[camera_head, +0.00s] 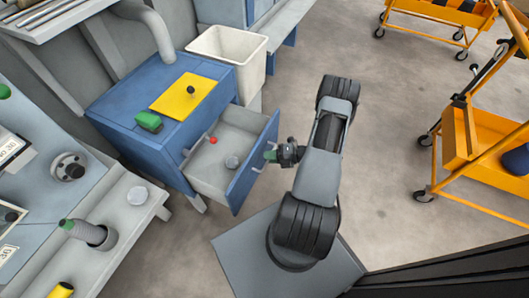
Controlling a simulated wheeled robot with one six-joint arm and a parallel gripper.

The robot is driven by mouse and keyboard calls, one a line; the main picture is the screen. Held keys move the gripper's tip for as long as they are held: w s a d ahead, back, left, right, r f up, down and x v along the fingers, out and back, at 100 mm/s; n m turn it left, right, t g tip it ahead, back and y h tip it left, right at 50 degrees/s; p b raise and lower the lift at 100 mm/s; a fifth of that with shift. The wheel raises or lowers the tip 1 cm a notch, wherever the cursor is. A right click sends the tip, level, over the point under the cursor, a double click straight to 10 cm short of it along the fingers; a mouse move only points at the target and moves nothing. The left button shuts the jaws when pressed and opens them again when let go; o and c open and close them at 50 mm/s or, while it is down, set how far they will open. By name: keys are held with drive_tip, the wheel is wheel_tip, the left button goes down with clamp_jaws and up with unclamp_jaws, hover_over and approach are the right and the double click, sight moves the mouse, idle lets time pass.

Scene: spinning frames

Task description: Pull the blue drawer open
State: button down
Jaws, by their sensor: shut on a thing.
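The blue drawer (262,172) is pulled well out of a blue cabinet (155,152). My arm reaches in from the right, above the floor.
A yellow plate (176,100) with a dark knob and a green item (148,122) lie on the cabinet top. A white bin (236,48) stands behind. A grey-blue bench (130,205) is at left. Orange carts (462,150) stand at right. Floor between the drawer and the carts is clear.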

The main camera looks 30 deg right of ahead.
drive_tip(key=shift+s+d, duration=0.6)
drive_tip(key=shift+s, duration=0.25)
drive_tip(key=c, duration=1.2)
unclamp_jaws()
drive_tip(key=p+v, duration=0.2)
drive_tip(key=v, duration=1.1)
drive_tip(key=shift+s+d, duration=0.2)
drive_tip(key=shift+d, duration=0.2)
